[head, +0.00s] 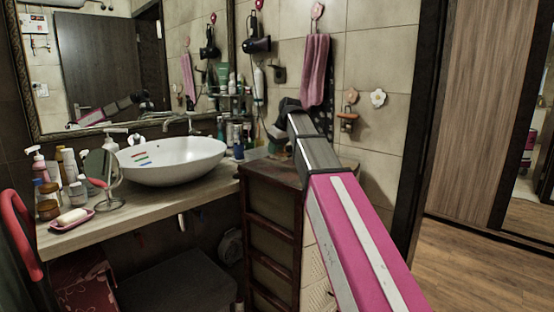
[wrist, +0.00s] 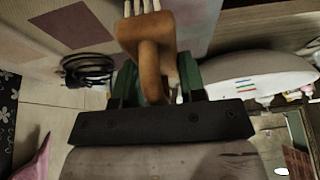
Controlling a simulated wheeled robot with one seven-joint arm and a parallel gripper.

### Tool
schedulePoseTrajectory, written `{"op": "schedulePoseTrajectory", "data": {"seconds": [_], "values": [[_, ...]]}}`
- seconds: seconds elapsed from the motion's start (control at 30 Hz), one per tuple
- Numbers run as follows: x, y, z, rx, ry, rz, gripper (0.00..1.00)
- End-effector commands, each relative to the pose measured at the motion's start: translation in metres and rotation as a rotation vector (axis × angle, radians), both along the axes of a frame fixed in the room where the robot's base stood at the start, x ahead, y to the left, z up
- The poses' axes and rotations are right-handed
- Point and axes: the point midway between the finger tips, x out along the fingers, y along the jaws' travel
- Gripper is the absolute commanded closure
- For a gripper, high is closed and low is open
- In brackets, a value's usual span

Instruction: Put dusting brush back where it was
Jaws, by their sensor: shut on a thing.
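The dusting brush (wrist: 148,45) shows in the wrist view, with a brown wooden body and pale bristles at the top edge of the picture. My gripper (wrist: 157,80) is shut on it, with a green finger on either side. In the head view my arm reaches forward, and its dark end is over the far part of the dark wooden cabinet (head: 270,172), near the wall. The brush cannot be made out in the head view; the arm end hides that spot.
A white basin (head: 172,165) stands on the counter (head: 130,205) to the left, with bottles and a round mirror (head: 103,168). Bottles crowd the corner behind the cabinet. A pink towel (head: 315,70) and a hair dryer (head: 257,45) hang on the wall. Open floor (head: 480,255) lies right.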

Motion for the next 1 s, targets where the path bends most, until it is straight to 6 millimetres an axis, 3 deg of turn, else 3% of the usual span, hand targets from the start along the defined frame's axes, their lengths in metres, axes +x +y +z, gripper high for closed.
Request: {"op": "schedulePoseTrajectory", "data": {"seconds": [0.17, 0.43, 0.83, 0.87, 0.9, 1.0], "values": [[0.002, -0.002, -0.008, 0.000, -0.001, 0.001, 0.88], [0.002, -0.002, -0.041, 0.000, 0.000, 0.001, 0.88], [0.002, -0.002, -0.045, 0.000, 0.000, 0.001, 0.88], [0.002, -0.002, -0.045, 0.000, -0.001, 0.001, 0.53], [0.002, -0.002, -0.045, 0.000, -0.001, 0.001, 0.40], [0.002, -0.002, -0.045, 0.000, -0.001, 0.001, 0.37]]}}
